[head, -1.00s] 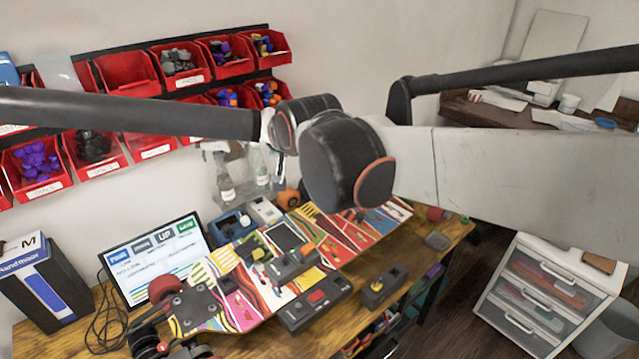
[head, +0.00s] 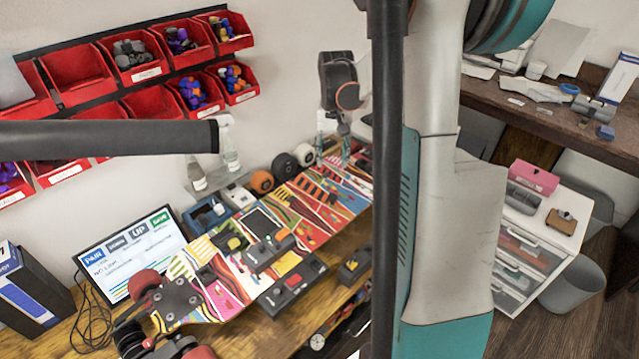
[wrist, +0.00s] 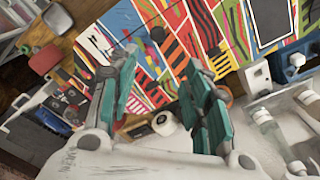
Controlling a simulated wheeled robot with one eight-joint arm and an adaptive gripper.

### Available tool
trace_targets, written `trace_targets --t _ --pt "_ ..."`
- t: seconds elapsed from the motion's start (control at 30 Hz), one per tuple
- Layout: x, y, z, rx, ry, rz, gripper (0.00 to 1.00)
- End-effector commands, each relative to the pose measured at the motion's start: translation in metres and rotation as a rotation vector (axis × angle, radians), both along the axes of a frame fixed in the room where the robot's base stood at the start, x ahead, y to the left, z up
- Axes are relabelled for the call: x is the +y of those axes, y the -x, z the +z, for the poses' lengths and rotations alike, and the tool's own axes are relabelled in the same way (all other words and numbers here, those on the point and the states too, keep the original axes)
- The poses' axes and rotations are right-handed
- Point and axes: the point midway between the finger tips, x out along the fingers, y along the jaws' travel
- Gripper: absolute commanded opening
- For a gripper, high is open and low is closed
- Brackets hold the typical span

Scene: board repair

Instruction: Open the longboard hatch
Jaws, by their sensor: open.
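The longboard (head: 318,198) lies on the wooden table, covered in bright stripes, with wheels at its ends. A dark rectangular panel with a pale border (head: 262,223), which looks like the hatch, is set in its top and appears flat. It also shows in the wrist view (wrist: 273,20) at the upper right. My gripper (wrist: 163,58) is open and empty, its teal fingers spread over the striped surface, to the left of the panel in that view.
A black device with a red button (head: 292,283) and a smaller dark block (head: 354,266) lie along the board's front side. A monitor (head: 132,253) stands at the left. Spray bottles (head: 229,150) stand behind the board. Red bins (head: 133,60) hang on the wall.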

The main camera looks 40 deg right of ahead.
Motion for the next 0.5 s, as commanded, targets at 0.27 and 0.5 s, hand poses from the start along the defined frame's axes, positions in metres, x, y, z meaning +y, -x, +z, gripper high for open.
trace_targets --t 0.27,0.5 --pt "-0.003 0.009 -0.023 0.032 -0.019 0.01 0.44" --pt "-0.003 0.008 -0.07 0.031 -0.02 0.01 0.44"
